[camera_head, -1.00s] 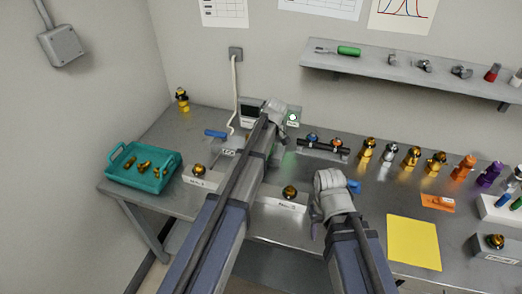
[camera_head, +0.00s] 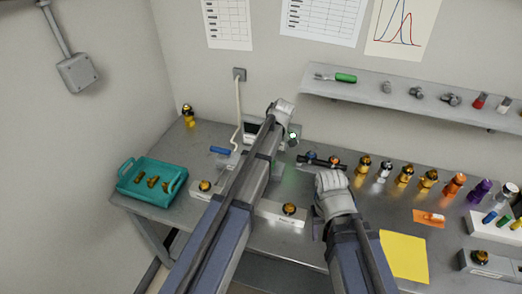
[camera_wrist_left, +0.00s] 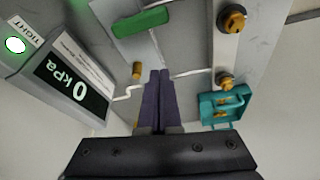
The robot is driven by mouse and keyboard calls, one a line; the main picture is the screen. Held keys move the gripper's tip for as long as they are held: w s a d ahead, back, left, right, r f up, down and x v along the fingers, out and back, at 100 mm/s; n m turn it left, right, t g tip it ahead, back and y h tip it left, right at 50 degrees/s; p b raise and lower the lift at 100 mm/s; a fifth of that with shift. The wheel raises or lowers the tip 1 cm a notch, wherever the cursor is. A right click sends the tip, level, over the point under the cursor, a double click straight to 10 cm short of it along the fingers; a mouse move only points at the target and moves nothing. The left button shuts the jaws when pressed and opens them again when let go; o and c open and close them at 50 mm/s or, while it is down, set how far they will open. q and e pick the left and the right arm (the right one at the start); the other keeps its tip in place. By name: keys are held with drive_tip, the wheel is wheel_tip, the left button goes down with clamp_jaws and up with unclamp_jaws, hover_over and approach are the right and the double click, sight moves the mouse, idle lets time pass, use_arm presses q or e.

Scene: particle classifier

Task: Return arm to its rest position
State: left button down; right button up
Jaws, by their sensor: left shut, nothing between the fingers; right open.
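My left arm reaches up over the bench in the head view, and its own links hide most of its gripper there. In the left wrist view the left gripper's dark fingers (camera_wrist_left: 160,84) are together with nothing between them. They point toward the bench beside a pressure gauge (camera_wrist_left: 72,88) that reads 0 kPa. My right gripper (camera_head: 332,190) is over the front middle of the bench, open. Its fingertips are hard to make out from above, and I see nothing held in it. It is left of a yellow sheet (camera_head: 403,257).
A teal tray (camera_head: 131,188) with brass fittings sits at the left of the bench. Several brass and coloured fittings (camera_head: 405,175) stand in a row at the right. A wall shelf (camera_head: 360,93) is behind. Labelled blocks (camera_head: 283,213) lie near the front edge.

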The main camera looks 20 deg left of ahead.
use_arm(q)
drive_tip(key=shift+s, duration=0.1)
drive_tip(key=s+d+m, duration=0.4)
drive_tip(key=s+m, duration=0.2)
drive_tip(key=s, duration=0.3)
drive_tip(key=s+d+m+h, duration=0.1)
drive_tip(key=s+d+m, duration=0.4)
drive_tip(key=s, duration=0.4)
drive_tip(key=s+d+f+m+g+h, duration=0.1)
drive_tip(key=s+d+m, duration=0.4)
drive_tip(key=s+m, duration=0.2)
drive_tip(key=shift+s+m, duration=0.4)
drive_tip(key=shift+s, duration=0.65)
drive_tip(key=shift+s+f, duration=0.1)
idle(2.1)
